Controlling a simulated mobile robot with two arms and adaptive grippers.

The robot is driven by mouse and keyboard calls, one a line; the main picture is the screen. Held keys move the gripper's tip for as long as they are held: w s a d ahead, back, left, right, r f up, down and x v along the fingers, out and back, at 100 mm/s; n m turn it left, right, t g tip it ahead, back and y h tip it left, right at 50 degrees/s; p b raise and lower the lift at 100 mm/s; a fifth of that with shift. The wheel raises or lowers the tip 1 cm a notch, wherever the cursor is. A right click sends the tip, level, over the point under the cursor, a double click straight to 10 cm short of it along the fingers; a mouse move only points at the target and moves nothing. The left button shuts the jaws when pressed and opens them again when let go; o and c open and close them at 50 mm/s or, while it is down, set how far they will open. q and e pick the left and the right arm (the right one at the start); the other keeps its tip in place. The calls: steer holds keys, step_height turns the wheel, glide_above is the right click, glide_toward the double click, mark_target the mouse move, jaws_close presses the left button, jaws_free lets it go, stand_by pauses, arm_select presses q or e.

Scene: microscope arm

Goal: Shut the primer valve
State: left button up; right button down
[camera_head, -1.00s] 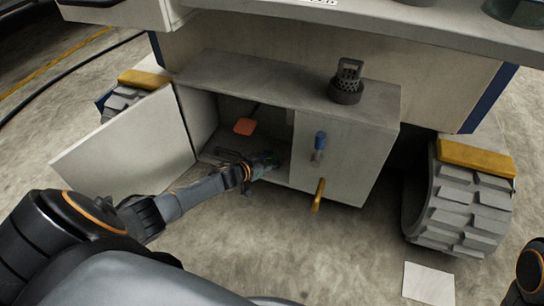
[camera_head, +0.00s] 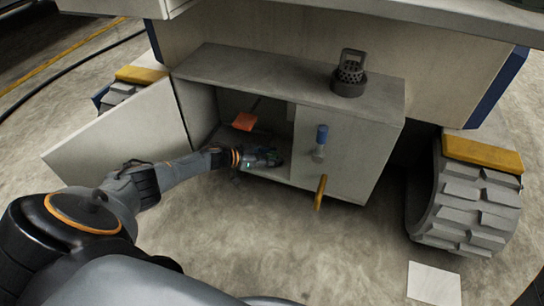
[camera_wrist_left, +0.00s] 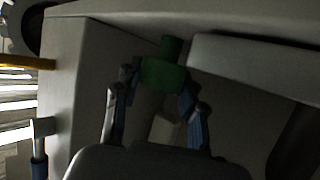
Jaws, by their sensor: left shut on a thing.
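My left gripper (camera_head: 270,158) reaches into the open cabinet (camera_head: 290,88) under the machine. In the left wrist view its two fingers (camera_wrist_left: 155,100) stand on either side of a green, rounded part (camera_wrist_left: 162,73) with a narrower green top, and the gripper is shut on it. In the head view this green part is mostly hidden by the gripper. A blue-handled valve (camera_head: 321,140) and a yellow handle (camera_head: 321,192) are on the cabinet's closed right front. Which part is the primer valve is not labelled. My right gripper is not in view.
The white cabinet door (camera_head: 120,143) stands open at the left, close to my left arm. A dark perforated strainer (camera_head: 349,76) stands on the cabinet top. A large grey wheel (camera_head: 462,205) is at the right. A white sheet (camera_head: 434,284) lies on the open floor.

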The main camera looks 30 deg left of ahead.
arm_select(q)
steer(key=o, duration=1.2)
steer(key=shift+c, duration=0.2)
steer(key=v, duration=1.2)
